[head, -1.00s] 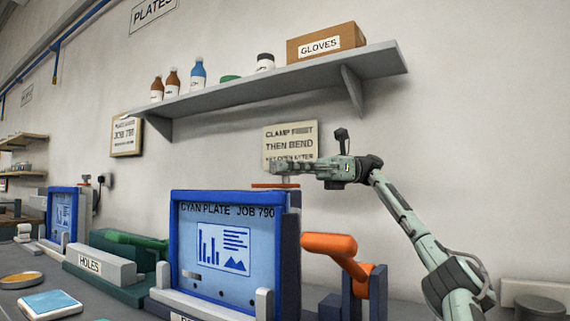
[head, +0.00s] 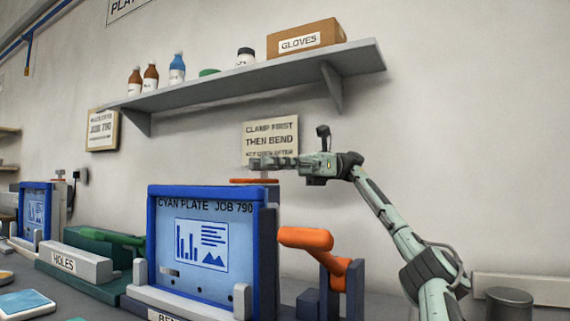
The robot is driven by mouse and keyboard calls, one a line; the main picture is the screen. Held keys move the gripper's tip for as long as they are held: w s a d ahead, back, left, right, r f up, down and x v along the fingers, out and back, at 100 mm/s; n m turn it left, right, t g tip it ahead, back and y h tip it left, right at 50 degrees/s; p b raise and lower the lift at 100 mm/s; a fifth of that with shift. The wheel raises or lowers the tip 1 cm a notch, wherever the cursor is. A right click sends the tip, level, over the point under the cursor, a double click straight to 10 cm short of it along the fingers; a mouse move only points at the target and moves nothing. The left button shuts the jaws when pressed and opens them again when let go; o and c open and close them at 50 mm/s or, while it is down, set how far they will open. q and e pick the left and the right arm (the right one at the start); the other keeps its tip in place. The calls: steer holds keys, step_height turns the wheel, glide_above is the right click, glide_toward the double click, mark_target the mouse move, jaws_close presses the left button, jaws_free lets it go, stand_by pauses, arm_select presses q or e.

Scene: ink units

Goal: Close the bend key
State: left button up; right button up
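A flat orange piece (head: 254,181) sits on top of the bend station, behind the blue frame; it may be the bend key, but no label on it can be read. My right gripper (head: 258,163) points left just above this piece. Contact between them cannot be made out, and the fingers are seen side-on, so their opening is unclear. The blue-framed cyan plate (head: 200,243), marked "CYAN PLATE JOB 790", stands upright at the station. An orange lever handle (head: 305,239) is to its right. My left gripper is not in view.
A "HOLES" station (head: 78,263) stands to the left of the plate. A wall shelf (head: 250,82) with bottles and a "GLOVES" box (head: 303,38) is above. A "CLAMP FIRST THEN BEND" sign (head: 270,139) hangs behind my gripper. A grey cylinder (head: 508,305) is at lower right.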

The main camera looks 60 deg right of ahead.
steer(key=v, duration=0.6)
steer(key=shift+s+d, duration=0.2)
steer(key=shift+r, duration=0.1)
